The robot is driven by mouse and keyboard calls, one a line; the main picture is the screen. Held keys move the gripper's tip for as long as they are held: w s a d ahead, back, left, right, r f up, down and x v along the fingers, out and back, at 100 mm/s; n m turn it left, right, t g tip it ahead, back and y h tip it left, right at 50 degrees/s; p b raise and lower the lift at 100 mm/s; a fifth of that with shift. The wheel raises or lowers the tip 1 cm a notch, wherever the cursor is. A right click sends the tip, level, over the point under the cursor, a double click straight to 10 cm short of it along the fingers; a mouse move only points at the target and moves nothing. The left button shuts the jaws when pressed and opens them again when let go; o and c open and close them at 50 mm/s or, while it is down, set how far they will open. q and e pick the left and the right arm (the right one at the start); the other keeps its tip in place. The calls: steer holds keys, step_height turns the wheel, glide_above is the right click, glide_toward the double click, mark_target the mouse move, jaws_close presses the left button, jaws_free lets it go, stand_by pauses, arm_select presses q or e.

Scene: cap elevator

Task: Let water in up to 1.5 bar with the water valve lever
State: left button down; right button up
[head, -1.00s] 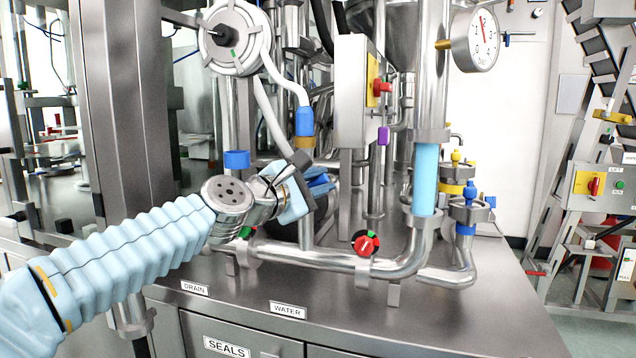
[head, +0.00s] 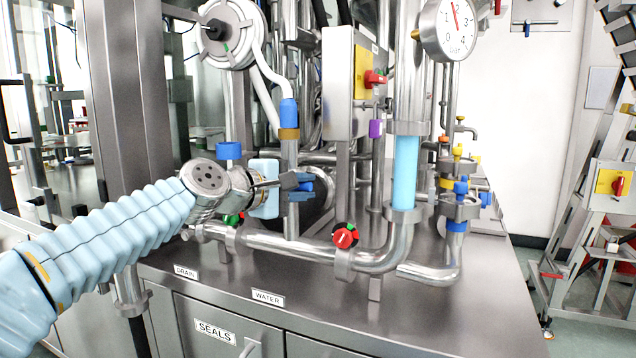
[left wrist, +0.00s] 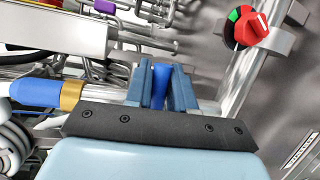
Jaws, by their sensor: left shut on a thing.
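My left gripper (head: 300,185) is shut on a blue lever (left wrist: 161,82), which I take for the water valve lever. In the left wrist view its blue fingers (left wrist: 162,92) sit on both sides of the lever. The lever is mostly hidden by the fingers in the head view. The pressure gauge (head: 449,30) is at the top right of the head view, its top edge cut off. Its red needle stands nearly upright, just left of the 2; the exact reading is hard to tell. The WATER label (head: 268,297) is below the pipe. My right gripper is not in view.
A red and green knob (head: 345,236) sits on the horizontal pipe right of my gripper. A vertical pipe with a blue hose end (head: 288,112) stands close by my fingers. A steel box with a red switch (head: 374,78) is above right. The cabinet top in front is clear.

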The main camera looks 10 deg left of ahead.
arm_select(q)
steer(key=shift+f+m, duration=0.2)
steer(key=shift+m, duration=0.1)
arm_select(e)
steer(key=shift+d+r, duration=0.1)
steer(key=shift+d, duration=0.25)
arm_select(q)
steer(key=shift+f+y, duration=0.1)
steer(key=shift+y, duration=0.2)
steer(key=c, duration=1.1)
jaws_free()
steer(key=shift+o, duration=0.2)
steer(key=shift+s+a, duration=0.1)
steer(key=b+v, duration=0.2)
steer(key=v, duration=1.1)
steer(key=shift+s+a+r, duration=0.15)
steer(key=shift+a+r, duration=0.05)
steer(key=shift+a, duration=0.05)
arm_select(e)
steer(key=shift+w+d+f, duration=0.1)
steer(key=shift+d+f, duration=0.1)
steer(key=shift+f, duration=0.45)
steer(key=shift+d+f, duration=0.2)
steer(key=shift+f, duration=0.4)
